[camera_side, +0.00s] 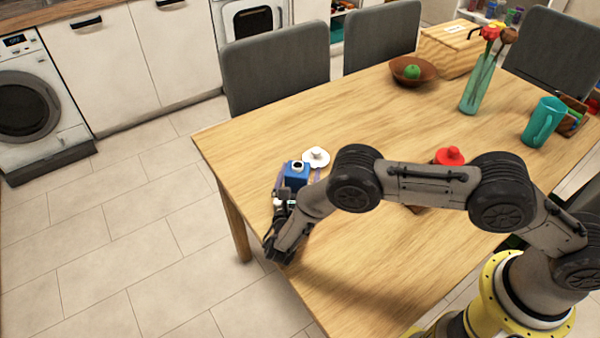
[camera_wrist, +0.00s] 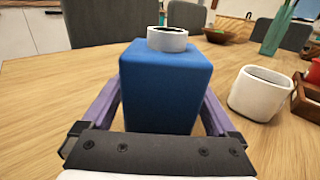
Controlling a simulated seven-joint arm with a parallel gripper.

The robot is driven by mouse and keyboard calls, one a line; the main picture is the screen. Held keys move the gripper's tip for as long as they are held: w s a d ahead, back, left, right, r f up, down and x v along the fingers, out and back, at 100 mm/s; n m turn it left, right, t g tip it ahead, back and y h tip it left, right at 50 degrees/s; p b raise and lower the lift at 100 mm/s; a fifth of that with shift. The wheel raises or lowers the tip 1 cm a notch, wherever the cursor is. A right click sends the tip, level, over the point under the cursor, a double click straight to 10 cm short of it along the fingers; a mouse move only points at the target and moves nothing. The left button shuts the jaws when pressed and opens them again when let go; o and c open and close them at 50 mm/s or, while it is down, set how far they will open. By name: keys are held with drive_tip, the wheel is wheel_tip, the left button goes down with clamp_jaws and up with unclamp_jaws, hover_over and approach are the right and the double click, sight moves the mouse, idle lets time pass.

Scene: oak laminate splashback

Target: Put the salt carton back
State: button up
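The salt carton looks to be the blue box (camera_side: 297,173) with a white ring-shaped top, standing upright near the left edge of the table. In the wrist view the box (camera_wrist: 166,85) fills the middle. My gripper (camera_side: 298,175) is low at the table edge, with one purple finger on each side of the box. The fingers also show in the wrist view (camera_wrist: 165,100), where a sliver of table shows between the box and the right finger. The gripper looks open around the box; the far fingertips are partly hidden.
A red-topped item (camera_side: 450,156) is partly behind my arm. A bowl (camera_side: 413,78), vase (camera_side: 478,85) and teal mug (camera_side: 543,122) stand farther off.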

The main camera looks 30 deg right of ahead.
drive_tip(key=shift+r, duration=0.2)
drive_tip(key=v, duration=1.2)
